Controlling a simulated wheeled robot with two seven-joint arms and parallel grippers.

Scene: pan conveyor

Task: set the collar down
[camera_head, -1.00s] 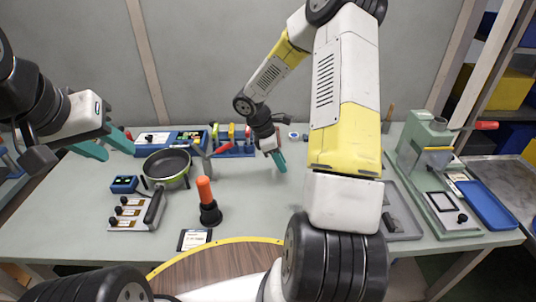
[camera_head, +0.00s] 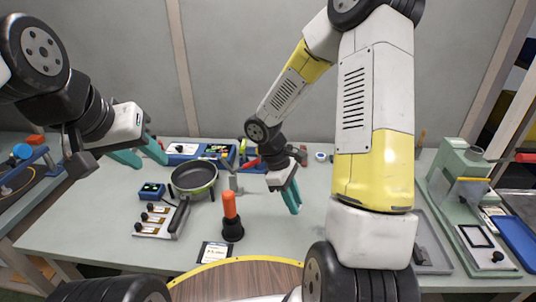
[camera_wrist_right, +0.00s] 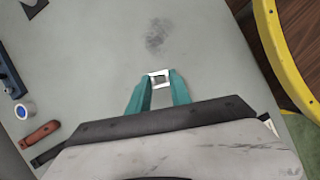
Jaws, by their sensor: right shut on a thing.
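The collar (camera_wrist_right: 160,72) shows in the right wrist view as a small pale square frame with a dark opening. My right gripper (camera_wrist_right: 158,92) is shut on it, with the frame between its teal fingertips. In the head view my right gripper (camera_head: 293,201) is over the table, right of the orange-topped black post; the collar is too small to make out there. A soft dark patch lies on the bare grey surface beyond the collar in the wrist view. My left gripper (camera_head: 141,156) is open and empty at the table's left rear.
A frying pan (camera_head: 194,177) stands left of the black post with the orange top (camera_head: 231,220). A card (camera_head: 214,252) lies in front. A green machine (camera_head: 458,175) stands at right. In the wrist view, a tape roll (camera_wrist_right: 24,110) and a red-handled tool (camera_wrist_right: 38,134) lie at left.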

